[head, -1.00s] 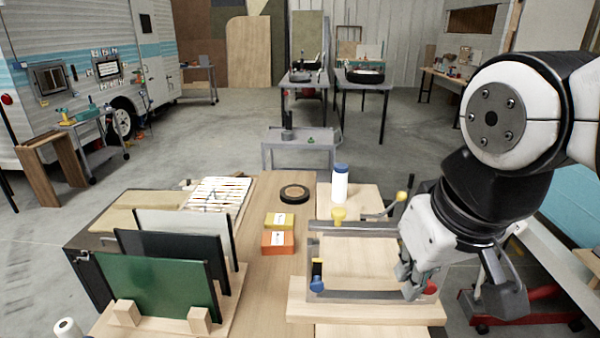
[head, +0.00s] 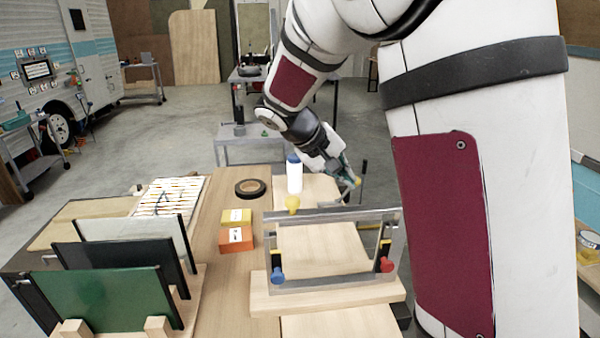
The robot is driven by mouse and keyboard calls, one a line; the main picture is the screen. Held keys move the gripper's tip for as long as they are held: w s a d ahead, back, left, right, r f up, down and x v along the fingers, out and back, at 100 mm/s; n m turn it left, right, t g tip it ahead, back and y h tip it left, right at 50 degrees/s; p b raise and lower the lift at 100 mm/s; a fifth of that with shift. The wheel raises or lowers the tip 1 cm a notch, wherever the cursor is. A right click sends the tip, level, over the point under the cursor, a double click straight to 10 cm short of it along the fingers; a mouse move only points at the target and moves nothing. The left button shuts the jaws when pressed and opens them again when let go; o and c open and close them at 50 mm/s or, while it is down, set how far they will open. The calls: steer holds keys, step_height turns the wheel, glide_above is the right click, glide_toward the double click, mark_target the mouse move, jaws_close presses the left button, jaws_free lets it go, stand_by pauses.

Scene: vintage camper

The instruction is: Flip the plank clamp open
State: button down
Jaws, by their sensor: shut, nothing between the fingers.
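The plank clamp appears as a grey metal frame (head: 335,218) across a light wooden plank. It has a yellow knob (head: 292,204) at its back left, a blue knob (head: 277,278) at front left and a red knob (head: 387,265) at front right. A second yellow knob (head: 357,182) shows behind the frame, right beside my gripper. My gripper (head: 346,172) is shut and empty, beyond the frame, pointing down and to the right. It partly hides the lever there, and I cannot tell whether it touches the knob.
A white bottle with a blue cap (head: 294,174) stands just left of my gripper. A black tape roll (head: 250,188) and orange and yellow boxes (head: 236,237) lie left of the frame. Upright panels (head: 103,298) stand at the left. My arm covers the right side.

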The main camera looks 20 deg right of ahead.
steer(key=w+f+n+t+h, duration=0.2)
steer(key=w+f, duration=0.4)
steer(key=w, duration=0.4)
steer(key=w+f+n+t+h, duration=0.1)
steer(key=w+f+h, duration=0.4)
steer(key=w, duration=0.6)
step_height(320, 180, down, 2)
steer(key=shift+a+n+t+b, duration=0.25)
steer(key=shift+n+t+b, duration=0.15)
steer(key=shift+t, duration=0.2)
steer(key=shift+w, duration=0.1)
steer(key=shift+s+d+p+x, duration=0.2)
steer(key=shift+s+x, duration=0.25)
steer(key=shift+x, duration=1.7)
steer(key=shift+s+d+p+x, duration=0.1)
steer(key=shift+s+p+x, duration=0.25)
steer(key=shift+x, duration=1.8)
steer(key=shift+s+d+p+x, duration=0.15)
steer(key=shift+s+x, duration=0.45)
steer(key=shift+x, duration=1.55)
steer(key=shift+f, duration=0.1)
steer(key=shift+d, duration=0.2)
